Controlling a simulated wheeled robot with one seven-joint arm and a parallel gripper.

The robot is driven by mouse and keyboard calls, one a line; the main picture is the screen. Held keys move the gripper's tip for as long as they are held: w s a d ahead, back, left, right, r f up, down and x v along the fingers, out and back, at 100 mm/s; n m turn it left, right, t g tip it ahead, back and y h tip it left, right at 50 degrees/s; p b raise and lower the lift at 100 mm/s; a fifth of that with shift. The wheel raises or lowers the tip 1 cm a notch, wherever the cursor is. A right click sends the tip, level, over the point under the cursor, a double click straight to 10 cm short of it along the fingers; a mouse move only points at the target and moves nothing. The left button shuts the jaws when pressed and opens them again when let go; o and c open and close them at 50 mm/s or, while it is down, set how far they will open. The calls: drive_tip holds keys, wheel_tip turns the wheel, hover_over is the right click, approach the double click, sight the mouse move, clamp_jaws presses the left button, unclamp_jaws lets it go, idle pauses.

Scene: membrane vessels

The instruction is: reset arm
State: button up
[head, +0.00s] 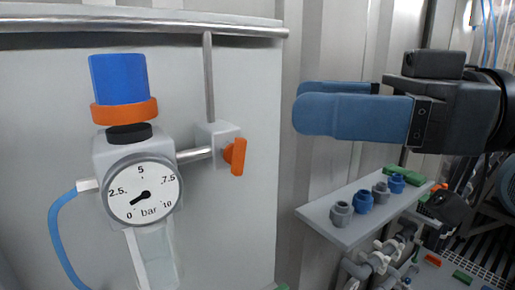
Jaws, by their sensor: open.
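My gripper (318,104) is in the upper right of the head view, with two blue fingers pointing left. It is open and holds nothing that I can see. The near finger overlaps most of the far one, so the gap between them is largely hidden. The black wrist and arm come in from the right edge. The gripper is in front of the ribbed wall, to the right of the grey panel and above the small shelf, apart from both in the picture.
A pressure gauge (143,191) with a blue and orange knob (120,85) is on the grey panel (235,80) at left. An orange valve handle (236,156) sticks out beside it. Several grey and blue fittings stand on a shelf (325,222) at lower right, above pipes.

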drive_tip(key=w+d+f+m+t+h, duration=0.2)
drive_tip(key=f+m+t, duration=0.4)
drive_tip(key=f, duration=0.1)
drive_tip(key=w+d+f+m+t+h, duration=0.1)
drive_tip(key=w+f+m+t, duration=0.1)
drive_tip(key=f+m+t, duration=0.4)
drive_tip(key=s+d+f+m+t+h, duration=0.1)
drive_tip(key=s+d+f+m+h, duration=0.2)
drive_tip(key=f, duration=0.4)
drive_tip(key=s+d+f+m+t+h, duration=0.1)
drive_tip(key=s+d+f+m+h, duration=0.2)
drive_tip(key=f+h, duration=0.35)
drive_tip(key=s+d+f+m+g+h, duration=0.2)
drive_tip(key=s+d+f+h, duration=0.2)
drive_tip(key=s+f, duration=0.7)
drive_tip(key=s+d+r+n, duration=0.1)
drive_tip(key=s+n, duration=0.1)
drive_tip(key=s, duration=0.6)
drive_tip(key=s+d+r+n+h, duration=0.1)
drive_tip(key=s+n, duration=0.1)
drive_tip(key=s, duration=0.6)
drive_tip(key=shift+s+d+r+g, duration=0.2)
drive_tip(key=shift+s+d+g, duration=0.1)
